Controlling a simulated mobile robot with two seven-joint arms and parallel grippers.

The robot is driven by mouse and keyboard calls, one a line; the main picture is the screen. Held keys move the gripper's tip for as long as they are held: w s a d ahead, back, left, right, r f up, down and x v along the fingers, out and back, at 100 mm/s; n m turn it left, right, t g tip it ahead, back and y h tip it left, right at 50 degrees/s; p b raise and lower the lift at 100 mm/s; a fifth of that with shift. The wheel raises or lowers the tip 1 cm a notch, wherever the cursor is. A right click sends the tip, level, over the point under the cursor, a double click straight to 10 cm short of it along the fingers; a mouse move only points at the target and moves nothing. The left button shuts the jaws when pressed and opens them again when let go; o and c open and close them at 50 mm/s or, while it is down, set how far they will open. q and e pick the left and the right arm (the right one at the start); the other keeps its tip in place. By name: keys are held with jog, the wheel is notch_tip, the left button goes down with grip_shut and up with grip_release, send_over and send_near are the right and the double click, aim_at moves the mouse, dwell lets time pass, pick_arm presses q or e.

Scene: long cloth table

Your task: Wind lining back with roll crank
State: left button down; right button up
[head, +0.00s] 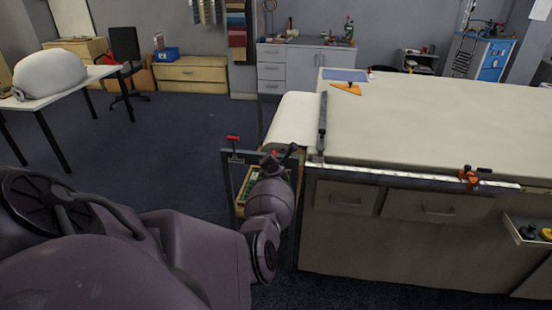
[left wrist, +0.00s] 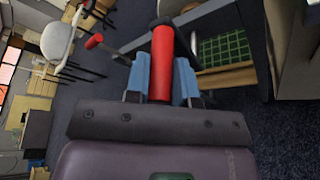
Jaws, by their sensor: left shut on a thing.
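My left gripper (head: 279,156) is beside the near left end of the long table. In the left wrist view its blue-padded fingers (left wrist: 161,82) are shut around a red cylindrical handle (left wrist: 161,62), which looks like the crank's grip. The handle's far end and its join to the crank are partly hidden. A second red handle (head: 233,138) stands on the dark frame left of my gripper; a red grip on a grey rod (left wrist: 94,41) also shows in the left wrist view. The pale lining (head: 293,122) curves over the table's left end. My right gripper is not in view.
The cloth-covered table (head: 440,120) fills the right side, with a metal rule (head: 400,178) and an orange clamp (head: 468,178) along its front edge. A dark bar (head: 322,125) lies near its left end. Open floor (head: 170,135) lies left of the frame.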

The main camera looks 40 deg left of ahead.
pick_arm(q)
jog(key=shift+s+a+p, duration=0.35)
jog(key=shift+s+a, duration=0.05)
jog(key=shift+a, duration=0.25)
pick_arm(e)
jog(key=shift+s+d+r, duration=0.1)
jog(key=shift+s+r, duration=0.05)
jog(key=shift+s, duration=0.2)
